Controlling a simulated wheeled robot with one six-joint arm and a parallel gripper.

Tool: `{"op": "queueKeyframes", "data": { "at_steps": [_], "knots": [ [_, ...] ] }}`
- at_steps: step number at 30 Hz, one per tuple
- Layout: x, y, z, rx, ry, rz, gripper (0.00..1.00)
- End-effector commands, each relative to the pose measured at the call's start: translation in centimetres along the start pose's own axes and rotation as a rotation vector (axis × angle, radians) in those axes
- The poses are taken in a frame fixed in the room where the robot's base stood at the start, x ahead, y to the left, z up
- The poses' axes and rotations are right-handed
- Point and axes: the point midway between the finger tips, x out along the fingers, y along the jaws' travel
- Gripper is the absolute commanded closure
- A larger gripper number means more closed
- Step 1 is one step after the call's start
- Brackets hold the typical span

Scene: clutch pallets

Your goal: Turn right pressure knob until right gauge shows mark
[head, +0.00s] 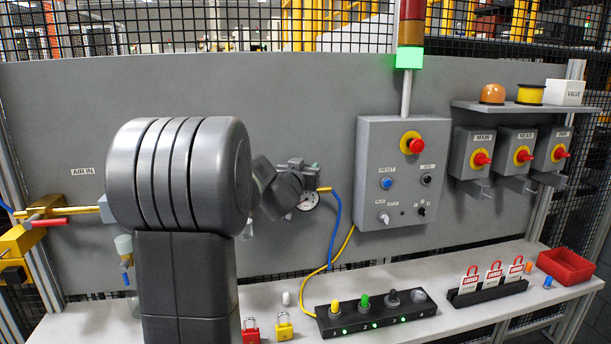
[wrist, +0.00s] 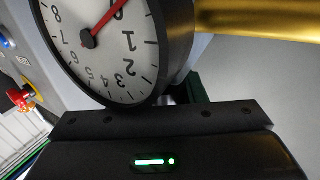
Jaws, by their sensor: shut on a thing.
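The right gauge (wrist: 105,55) is large in the wrist view, with a white dial, black numbers and a red needle. The dial is tilted in the picture, and the needle points close to the 0 at its upper edge. I cannot make out a target mark on the visible part. The right gauge also shows small in the head view (head: 309,202). My gripper (head: 284,194) is at the regulator beside this gauge, shut on the right pressure knob. The knob and fingertips are mostly hidden by my gripper's dark body in the wrist view (wrist: 180,97).
A brass pipe (wrist: 265,22) runs close above my gripper. A blue hose (head: 336,225) hangs right of the gauge. The control box (head: 404,170) with its red button stands further right. Padlocks (head: 284,328) and a black button strip (head: 375,315) lie on the shelf below.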

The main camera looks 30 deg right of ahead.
Motion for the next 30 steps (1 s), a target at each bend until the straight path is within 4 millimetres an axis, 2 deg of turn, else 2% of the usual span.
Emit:
{"op": "queueKeyframes", "data": {
  "at_steps": [11,12,14,15,25,30],
  "knots": [
    [0.0,0.0,-0.1,-0.001,-0.002,-0.017,0.85],
    [0.0,0.0,-0.1,-0.001,-0.002,-0.017,0.54],
    [0.0,0.0,-0.1,-0.001,-0.002,-0.017,0.43],
    [0.0,0.0,-0.1,-0.001,-0.002,-0.017,0.41],
    [-0.4,0.0,0.0,-0.001,-0.002,-0.017,0.41],
    [-2.3,0.0,-0.1,0.000,-0.001,-0.018,0.41]
  ]
}}
